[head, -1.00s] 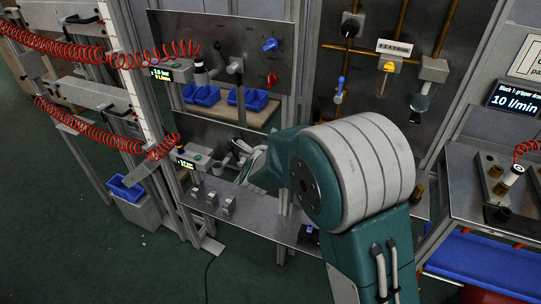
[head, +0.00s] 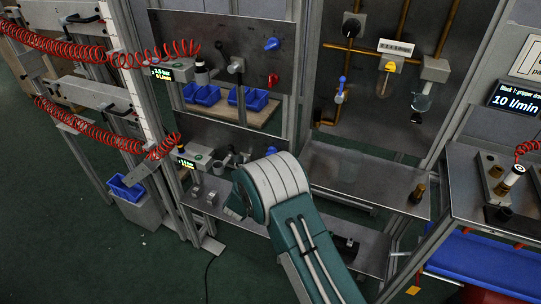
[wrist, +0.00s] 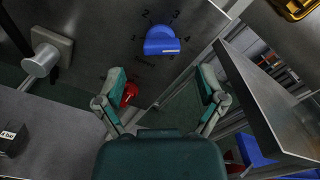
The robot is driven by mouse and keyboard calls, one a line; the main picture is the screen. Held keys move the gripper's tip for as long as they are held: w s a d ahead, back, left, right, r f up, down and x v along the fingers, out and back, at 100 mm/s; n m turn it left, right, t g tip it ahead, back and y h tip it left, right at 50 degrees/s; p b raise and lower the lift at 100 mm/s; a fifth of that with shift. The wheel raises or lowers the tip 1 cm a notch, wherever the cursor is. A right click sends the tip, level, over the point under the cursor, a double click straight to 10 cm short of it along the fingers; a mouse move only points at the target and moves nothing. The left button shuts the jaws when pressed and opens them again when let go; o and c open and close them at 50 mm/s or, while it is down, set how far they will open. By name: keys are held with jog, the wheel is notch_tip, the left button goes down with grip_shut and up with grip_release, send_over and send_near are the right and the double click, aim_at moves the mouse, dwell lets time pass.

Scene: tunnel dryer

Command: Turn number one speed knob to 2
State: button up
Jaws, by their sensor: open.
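In the wrist view a blue knob (wrist: 162,41) sits on a grey panel, with small numerals around it and a blurred label below. Its exact setting is hard to read. My gripper (wrist: 160,84) is open and empty, its two fingers spread below the knob and apart from it. A red knob (wrist: 130,94) shows beside the left finger. In the head view my arm hides the gripper. Blue knobs show on the upper panel (head: 271,44) and just above my arm on the lower panel (head: 271,150); I cannot tell surely which one the wrist view shows.
A grey plate edge (wrist: 262,100) stands close on the right in the wrist view. A grey round fitting (wrist: 42,62) sticks out at the left. In the head view a metal shelf (head: 360,178) lies right of my arm, and blue bins (head: 207,95) stand on the upper shelf.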

jog(key=shift+x, duration=2.2)
jog(key=c, duration=1.1)
